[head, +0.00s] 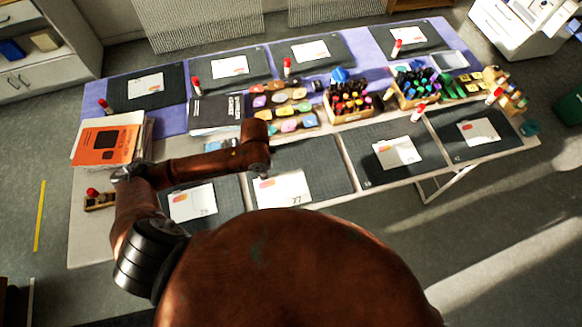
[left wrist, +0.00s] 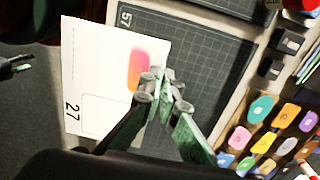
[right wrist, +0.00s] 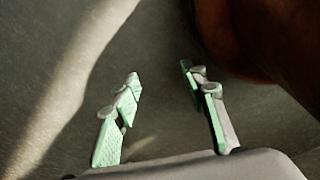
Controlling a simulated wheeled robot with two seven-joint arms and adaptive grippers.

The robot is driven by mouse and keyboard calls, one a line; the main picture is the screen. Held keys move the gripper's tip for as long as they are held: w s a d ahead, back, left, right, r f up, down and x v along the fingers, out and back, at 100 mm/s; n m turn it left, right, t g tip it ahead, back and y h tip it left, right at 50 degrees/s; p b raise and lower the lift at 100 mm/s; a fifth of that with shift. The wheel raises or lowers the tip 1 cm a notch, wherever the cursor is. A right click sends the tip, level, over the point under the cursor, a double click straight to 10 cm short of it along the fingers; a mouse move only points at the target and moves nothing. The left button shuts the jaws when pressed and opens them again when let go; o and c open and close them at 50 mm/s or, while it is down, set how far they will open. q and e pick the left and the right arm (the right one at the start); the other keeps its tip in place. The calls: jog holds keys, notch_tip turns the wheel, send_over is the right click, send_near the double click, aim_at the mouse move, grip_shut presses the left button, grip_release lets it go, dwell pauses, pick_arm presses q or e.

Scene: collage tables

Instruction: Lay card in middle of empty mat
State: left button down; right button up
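A white card (head: 283,189) with a pink-orange patch and a number overlaps the front part of a dark gridded mat (head: 318,165) in the front row. In the left wrist view the card (left wrist: 92,75) reads 27 and reaches past the mat's edge over the floor; the mat (left wrist: 205,60) is otherwise bare. My left gripper (left wrist: 160,84) has its fingers close together on the card's edge and looks shut on it. How high the card is above the mat is hard to tell. My right gripper (right wrist: 165,88) is open and empty above the floor.
Other mats carry cards, including the left neighbour's card (head: 192,202) and the right neighbour's card (head: 397,152). Colourful ink pads (head: 285,108), a bottle crate (head: 350,102) and a dark binder (head: 216,113) stand behind. An orange book (head: 105,145) lies on a stack at left.

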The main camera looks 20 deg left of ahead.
pick_arm(q)
jog(key=w+d+f, duration=0.2)
jog(key=w+f, duration=0.2)
jog(key=w, duration=0.4)
jog(key=b, duration=0.1)
send_over(283, 166)
jog(key=f, duration=0.2)
jog(key=s+f, duration=0.1)
jog(key=f, duration=0.1)
jog(key=shift+f, duration=0.25)
jog(key=shift+w+f, duration=0.5)
jog(key=shift+f, duration=1.5)
pick_arm(e)
jog(key=shift+s+a+f, duration=0.1)
jog(key=shift+s+f, duration=0.55)
pick_arm(q)
jog(key=c, duration=2.6)
grip_release()
jog(key=shift+f, duration=0.15)
jog(key=o, duration=0.4)
jog(key=shift+o, duration=0.2)
pick_arm(e)
jog(key=shift+a, duration=0.15)
jog(key=shift+a, duration=0.1)
